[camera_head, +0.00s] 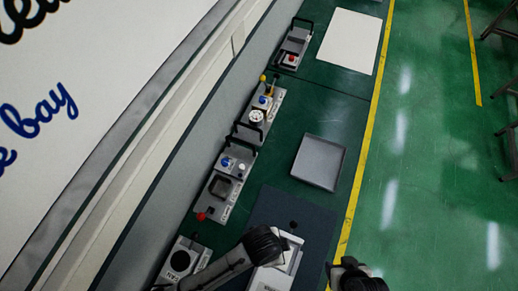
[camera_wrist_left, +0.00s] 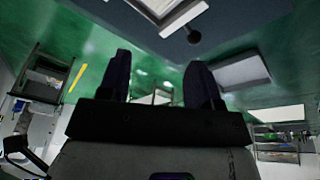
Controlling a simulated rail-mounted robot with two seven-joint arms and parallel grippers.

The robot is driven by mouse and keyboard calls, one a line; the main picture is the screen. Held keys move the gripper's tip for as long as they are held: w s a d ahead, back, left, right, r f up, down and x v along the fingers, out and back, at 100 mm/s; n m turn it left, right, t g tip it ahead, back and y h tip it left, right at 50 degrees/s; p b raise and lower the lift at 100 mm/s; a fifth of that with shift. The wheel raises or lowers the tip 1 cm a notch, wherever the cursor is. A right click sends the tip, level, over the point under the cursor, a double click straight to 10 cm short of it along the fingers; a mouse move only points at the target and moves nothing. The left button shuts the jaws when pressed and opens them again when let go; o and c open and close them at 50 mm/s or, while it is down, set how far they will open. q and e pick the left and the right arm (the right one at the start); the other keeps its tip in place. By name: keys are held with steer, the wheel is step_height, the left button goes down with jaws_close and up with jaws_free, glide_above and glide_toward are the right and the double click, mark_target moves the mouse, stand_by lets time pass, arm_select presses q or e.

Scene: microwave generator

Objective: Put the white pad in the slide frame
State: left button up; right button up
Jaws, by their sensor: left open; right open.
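A pale frame-like piece (camera_head: 291,252), which looks like the slide frame, lies on a dark mat, partly hidden by my left arm. Its edge also shows at the top of the left wrist view (camera_wrist_left: 186,17). A flat white piece (camera_head: 270,279) shows beside it under my arm; I cannot tell whether this is the white pad or whether it sits in the frame. My left gripper (camera_head: 268,243) is above the mat by the frame. In the left wrist view its two fingers (camera_wrist_left: 158,85) are apart with nothing between them. My right gripper (camera_head: 352,268) is open at the lower edge, right of the mat.
A grey tray (camera_head: 318,164) lies on the green bench beyond the dark mat (camera_head: 310,218). A large white sheet (camera_head: 348,42) lies farther back. Several control modules with knobs and black handles (camera_head: 222,186) line the left side. A yellow line (camera_head: 366,140) runs along the right.

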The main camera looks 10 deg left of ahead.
arm_select(q)
steer(key=s+a+r+n+t+y, duration=0.1)
steer(key=a+n, duration=0.5)
steer(key=a, duration=0.6)
steer(key=s+a+r+n+t+y, duration=0.1)
steer(key=a+n, duration=0.5)
steer(key=a, duration=0.7)
steer(key=shift+s+a+r+n+t+y, duration=0.2)
steer(key=shift+s+r+n+t+y, duration=0.15)
steer(key=shift+s+r+t, duration=0.3)
steer(key=shift+r+p, duration=1.2)
steer(key=shift+p, duration=0.05)
